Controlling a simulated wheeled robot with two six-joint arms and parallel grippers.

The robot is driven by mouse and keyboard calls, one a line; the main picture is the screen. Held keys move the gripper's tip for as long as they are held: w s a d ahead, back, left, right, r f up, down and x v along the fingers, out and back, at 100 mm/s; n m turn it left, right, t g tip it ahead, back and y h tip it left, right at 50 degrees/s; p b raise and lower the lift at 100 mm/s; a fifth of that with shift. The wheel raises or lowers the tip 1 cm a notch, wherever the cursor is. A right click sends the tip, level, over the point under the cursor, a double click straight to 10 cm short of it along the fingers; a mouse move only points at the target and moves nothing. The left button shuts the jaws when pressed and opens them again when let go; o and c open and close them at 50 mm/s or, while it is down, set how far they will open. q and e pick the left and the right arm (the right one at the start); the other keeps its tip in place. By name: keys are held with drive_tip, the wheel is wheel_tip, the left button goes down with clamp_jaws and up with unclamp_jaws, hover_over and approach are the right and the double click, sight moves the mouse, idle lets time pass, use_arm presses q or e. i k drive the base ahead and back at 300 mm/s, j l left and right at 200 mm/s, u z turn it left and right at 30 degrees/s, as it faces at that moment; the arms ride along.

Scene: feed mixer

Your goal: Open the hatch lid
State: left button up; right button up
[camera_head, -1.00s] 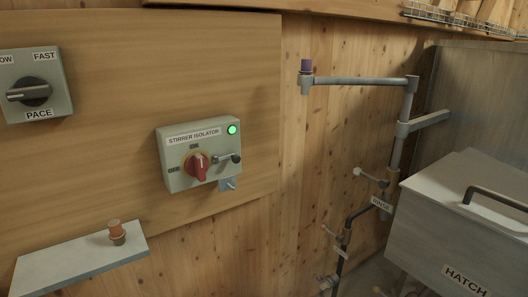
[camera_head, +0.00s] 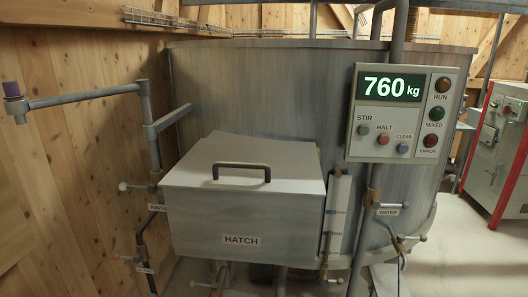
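The hatch (camera_head: 240,239) is a grey metal box on the front of the large round mixer tank (camera_head: 270,85), with a "HATCH" label on its front face. Its lid (camera_head: 258,196) lies closed and slopes down toward me. Neither of my grippers is in view.
A control panel (camera_head: 407,112) reading 760 kg hangs right of the hatch. A pipe arm with a purple cap (camera_head: 13,90) and the rinse valve (camera_head: 155,188) stand at left. A water valve (camera_head: 388,210) is at right. A red-grey cabinet (camera_head: 497,145) stands far right.

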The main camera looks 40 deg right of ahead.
sight(243, 166)
drive_tip(key=z, duration=1.05)
drive_tip(key=l, duration=0.3)
drive_tip(key=k+u, duration=0.05)
